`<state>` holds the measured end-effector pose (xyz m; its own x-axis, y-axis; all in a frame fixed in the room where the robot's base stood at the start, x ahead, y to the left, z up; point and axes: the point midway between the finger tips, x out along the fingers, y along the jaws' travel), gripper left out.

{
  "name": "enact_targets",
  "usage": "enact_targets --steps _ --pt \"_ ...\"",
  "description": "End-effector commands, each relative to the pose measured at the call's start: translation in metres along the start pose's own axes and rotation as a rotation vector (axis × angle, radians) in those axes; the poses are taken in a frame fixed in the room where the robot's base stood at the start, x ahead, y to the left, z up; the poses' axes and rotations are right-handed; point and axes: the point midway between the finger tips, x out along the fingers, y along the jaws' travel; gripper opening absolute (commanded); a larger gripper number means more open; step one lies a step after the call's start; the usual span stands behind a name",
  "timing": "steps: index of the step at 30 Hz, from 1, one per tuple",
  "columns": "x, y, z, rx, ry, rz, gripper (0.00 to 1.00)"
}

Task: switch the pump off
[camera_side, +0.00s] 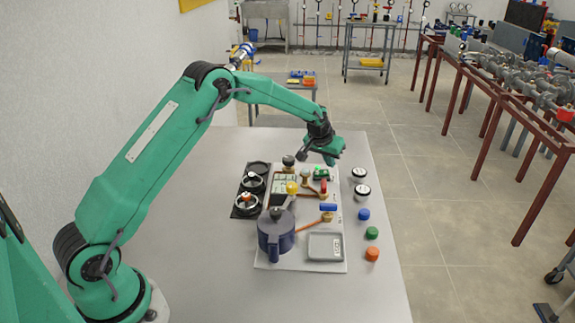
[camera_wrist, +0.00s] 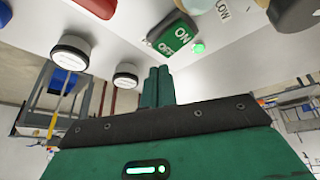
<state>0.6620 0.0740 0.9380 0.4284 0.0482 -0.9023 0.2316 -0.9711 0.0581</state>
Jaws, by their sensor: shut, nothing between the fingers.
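The pump switch (camera_side: 320,174) is a small green block on the white panel. In the wrist view the green switch (camera_wrist: 172,34) shows the words ON and OFF. A small green lamp (camera_wrist: 198,48) beside it is lit. I cannot tell for sure which way the switch is tipped. My gripper (camera_wrist: 158,84) is shut and empty, its two green fingers side by side. The fingertips are close to the OFF end of the switch, with a gap in the picture. In the side view my gripper (camera_side: 330,160) is just above and beside the switch, partly over its far side.
A dark blue pump or jug-like vessel (camera_side: 275,238) stands at the panel's front. Two white-topped round pieces (camera_side: 359,175) and blue, green and orange caps (camera_side: 372,254) lie to the right. A grey scale (camera_side: 325,247) sits near. The table front is clear.

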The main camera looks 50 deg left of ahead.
Motion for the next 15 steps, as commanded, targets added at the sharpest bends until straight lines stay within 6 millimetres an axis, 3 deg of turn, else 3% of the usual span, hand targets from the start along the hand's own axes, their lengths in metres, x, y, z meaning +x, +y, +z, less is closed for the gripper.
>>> enact_targets --steps 15 --pt "0.0041 -0.0003 0.002 0.0 -0.001 0.0 0.0"
